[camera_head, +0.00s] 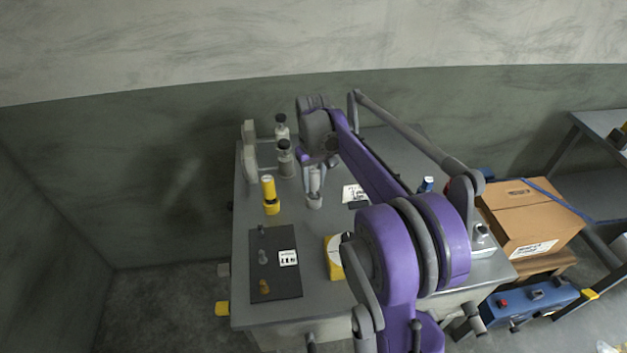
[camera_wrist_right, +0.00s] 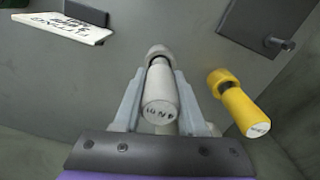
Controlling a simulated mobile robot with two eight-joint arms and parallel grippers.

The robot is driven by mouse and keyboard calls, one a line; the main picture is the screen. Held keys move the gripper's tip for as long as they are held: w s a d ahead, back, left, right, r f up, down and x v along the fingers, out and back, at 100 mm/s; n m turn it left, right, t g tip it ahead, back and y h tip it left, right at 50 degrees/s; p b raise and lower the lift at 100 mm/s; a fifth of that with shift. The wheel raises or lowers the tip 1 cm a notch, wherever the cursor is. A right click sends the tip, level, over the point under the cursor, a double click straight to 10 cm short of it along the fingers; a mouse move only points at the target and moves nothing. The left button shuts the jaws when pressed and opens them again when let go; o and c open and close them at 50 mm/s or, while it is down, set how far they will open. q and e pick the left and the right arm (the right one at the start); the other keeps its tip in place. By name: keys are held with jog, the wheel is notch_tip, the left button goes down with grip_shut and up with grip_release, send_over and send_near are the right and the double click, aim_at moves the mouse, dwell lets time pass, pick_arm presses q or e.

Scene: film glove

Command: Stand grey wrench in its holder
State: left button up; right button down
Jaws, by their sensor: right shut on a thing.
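The grey wrench (camera_wrist_right: 160,100) shows in the right wrist view as a pale grey cylinder with a lettered end towards the camera. My right gripper (camera_wrist_right: 157,98) is shut on it, with one finger on each side. A grey ring-shaped holder (camera_wrist_right: 158,51) shows at its far end. Whether the wrench is fully seated in it or just above it, I cannot tell. In the head view the wrench (camera_head: 314,182) is upright over the grey holder (camera_head: 314,202), below my right gripper (camera_head: 316,164). My left gripper is not in view.
A yellow tool (camera_head: 268,186) stands in a yellow holder beside the grey one. A dark board (camera_head: 285,284) with small pegs lies at the front left. A white lettered card (camera_head: 354,193) is to the right. A cardboard box (camera_head: 527,215) is off the table.

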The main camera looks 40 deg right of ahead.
jog(key=shift+f+b, duration=0.3)
jog(key=shift+f, duration=0.4)
jog(key=shift+c, duration=1.9)
grip_release()
notch_tip(320, 180, up, 11)
jog(key=shift+f+p, duration=0.1)
jog(key=shift+p, duration=0.25)
